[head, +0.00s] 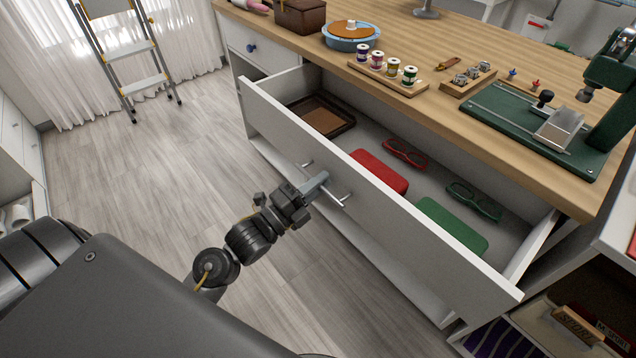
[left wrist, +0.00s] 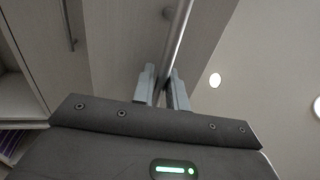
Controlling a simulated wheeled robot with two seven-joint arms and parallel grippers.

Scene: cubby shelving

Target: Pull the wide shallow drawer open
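The wide shallow drawer (head: 400,235) under the wooden worktop stands pulled out, its inside in view. It has a white front with a metal bar handle (head: 341,198). My left gripper (head: 317,186) is at this handle, in front of the drawer. In the left wrist view, the bar (left wrist: 178,45) runs between the two fingers (left wrist: 164,88), which look closed on it. The drawer holds a brown tray (head: 322,116), red and green cases (head: 378,170), and red and green glasses (head: 405,154). My right gripper is not in view.
The worktop (head: 440,30) above carries thread spools (head: 378,62), a blue round tub (head: 350,35) and a green machine (head: 540,120). A stepladder (head: 125,50) stands at the back left. The wood floor (head: 150,160) before the drawer is clear.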

